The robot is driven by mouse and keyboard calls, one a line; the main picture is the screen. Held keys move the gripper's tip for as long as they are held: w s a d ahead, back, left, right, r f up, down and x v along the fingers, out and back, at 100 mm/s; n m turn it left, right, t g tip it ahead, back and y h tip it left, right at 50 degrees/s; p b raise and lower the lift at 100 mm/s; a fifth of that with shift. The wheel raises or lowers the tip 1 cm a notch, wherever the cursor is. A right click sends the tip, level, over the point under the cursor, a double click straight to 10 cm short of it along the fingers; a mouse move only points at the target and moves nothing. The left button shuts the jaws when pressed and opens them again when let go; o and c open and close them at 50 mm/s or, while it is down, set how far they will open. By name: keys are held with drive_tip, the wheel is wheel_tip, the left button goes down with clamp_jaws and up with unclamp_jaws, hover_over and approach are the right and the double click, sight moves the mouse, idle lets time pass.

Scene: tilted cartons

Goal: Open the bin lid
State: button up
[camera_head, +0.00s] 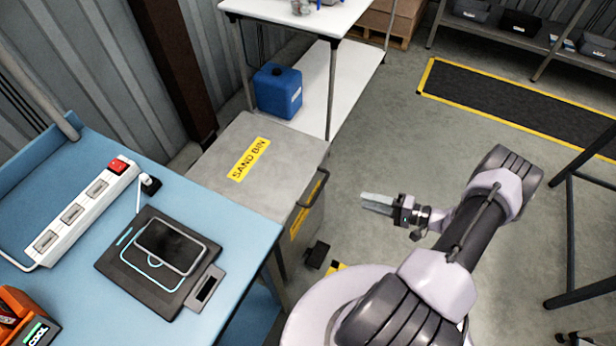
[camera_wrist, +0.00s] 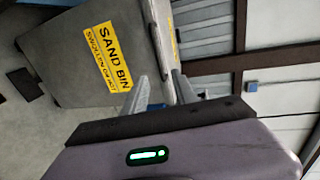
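The grey sand bin stands between the blue workbench and the white shelf unit. Its flat lid (camera_head: 290,152) is down and bears a yellow SAND BIN label (camera_head: 249,159). A dark bar handle (camera_head: 314,189) is on the side facing my arm. A dark pedal (camera_head: 318,254) sits low at its base. In the wrist view, the bin's front (camera_wrist: 60,55) with its yellow label (camera_wrist: 107,50) appears rotated, and the lid edge (camera_wrist: 158,35) runs beside it. My gripper (camera_head: 377,203) is to the right of the bin, apart from it. Its fingers (camera_wrist: 160,92) are spread and look empty.
The blue workbench (camera_head: 235,225) at left holds a power strip (camera_head: 85,210) and a dark tablet-like device (camera_head: 165,250). A blue container (camera_head: 277,91) stands on the lower white shelf behind the bin. A dark table frame (camera_head: 570,230) is at right. Floor around my gripper is clear.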

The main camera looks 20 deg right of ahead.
sight(319, 188)
drive_tip(key=b+x, duration=0.1)
drive_tip(key=x, duration=0.4)
drive_tip(key=b+x, duration=0.1)
drive_tip(key=x, duration=0.5)
drive_tip(key=b+x, duration=0.2)
drive_tip(key=x, duration=0.4)
drive_tip(key=shift+a+f, duration=0.2)
drive_tip(key=shift+f, duration=0.15)
clamp_jaws()
